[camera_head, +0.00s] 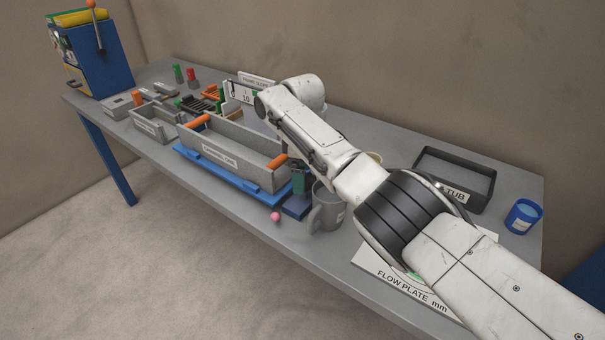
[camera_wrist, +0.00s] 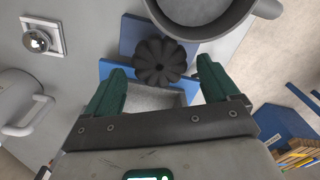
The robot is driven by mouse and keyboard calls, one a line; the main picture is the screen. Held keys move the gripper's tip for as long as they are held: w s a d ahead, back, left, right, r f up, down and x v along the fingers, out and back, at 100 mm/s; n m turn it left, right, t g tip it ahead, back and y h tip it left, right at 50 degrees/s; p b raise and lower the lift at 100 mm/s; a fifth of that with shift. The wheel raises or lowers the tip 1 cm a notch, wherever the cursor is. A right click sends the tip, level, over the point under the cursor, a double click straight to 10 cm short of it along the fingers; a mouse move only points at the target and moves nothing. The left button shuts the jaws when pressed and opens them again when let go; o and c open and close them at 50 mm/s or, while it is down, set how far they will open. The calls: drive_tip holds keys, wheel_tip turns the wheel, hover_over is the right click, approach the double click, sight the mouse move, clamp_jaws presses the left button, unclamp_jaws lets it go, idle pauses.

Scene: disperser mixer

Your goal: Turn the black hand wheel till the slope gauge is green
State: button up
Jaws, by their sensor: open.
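The black hand wheel (camera_wrist: 160,62) shows in the wrist view as a dark lobed knob over a blue base. My gripper (camera_wrist: 161,69) is open, with one green finger on each side of the wheel and a visible gap to both. In the head view my gripper (camera_head: 299,183) points down at the right end of the blue frame (camera_head: 222,172); I cannot make out the wheel there. The slope gauge (camera_head: 245,95) stands behind the frame, with a scale marked 0 and 10 and a green patch. My arm partly covers it, and I cannot read its pointer.
A grey mug (camera_head: 328,212) stands close to my gripper. A long grey trough (camera_head: 235,152) with orange handles rests on the blue frame. A pink ball (camera_head: 275,217) is at the front. A black tub (camera_head: 430,172), a blue cup (camera_head: 523,217) and the flow plate (camera_head: 385,272) are at right.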

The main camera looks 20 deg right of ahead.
drive_tip(key=shift+f, duration=0.45)
drive_tip(key=c, duration=1.1)
drive_tip(key=shift+o, duration=0.2)
drive_tip(key=shift+m, duration=0.3)
